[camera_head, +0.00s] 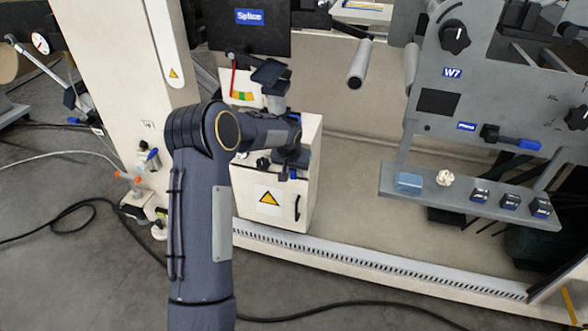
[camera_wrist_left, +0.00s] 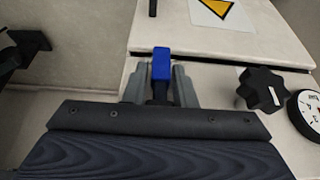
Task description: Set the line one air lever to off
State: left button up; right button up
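The air lever has a blue handle (camera_wrist_left: 161,64) and sits on a cream cabinet (camera_wrist_left: 240,40). In the head view a small bit of blue (camera_head: 293,174) shows just below my left gripper (camera_head: 291,160). In the left wrist view my left gripper (camera_wrist_left: 160,77) has its two grey fingers on either side of the blue handle, with a narrow gap showing on each side. The lever's base is partly hidden behind the gripper body. My right gripper is not in view.
A black knob (camera_wrist_left: 262,88) and a round gauge (camera_wrist_left: 306,112) sit right of the lever in the left wrist view. A grey control panel (camera_head: 480,90) and shelf (camera_head: 400,191) stand at the right. Cables (camera_head: 90,205) lie on the floor.

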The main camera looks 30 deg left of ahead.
pick_arm(q)
grip_shut()
jog(key=shift+s+a+r+m+g+y+b, duration=0.2)
jog(key=shift+a+r+m+y+b, duration=0.45)
jog(key=shift+y+b, duration=1.75)
jog(key=shift+s+a+r+m+g+y+b, duration=0.2)
jog(key=shift+a+r+m+y+b, duration=0.45)
jog(key=shift+y+b, duration=1.75)
jog(key=shift+s+a+r+m+g+y+b, duration=0.1)
jog(key=shift+a+r+m+g+y+b, duration=0.6)
jog(key=shift+y, duration=2.9)
jog(key=shift+d+f+t+b, duration=0.25)
jog(key=shift+t+b, duration=0.15)
jog(key=shift+b, duration=0.15)
jog(key=shift+o, duration=1.9)
grip_release()
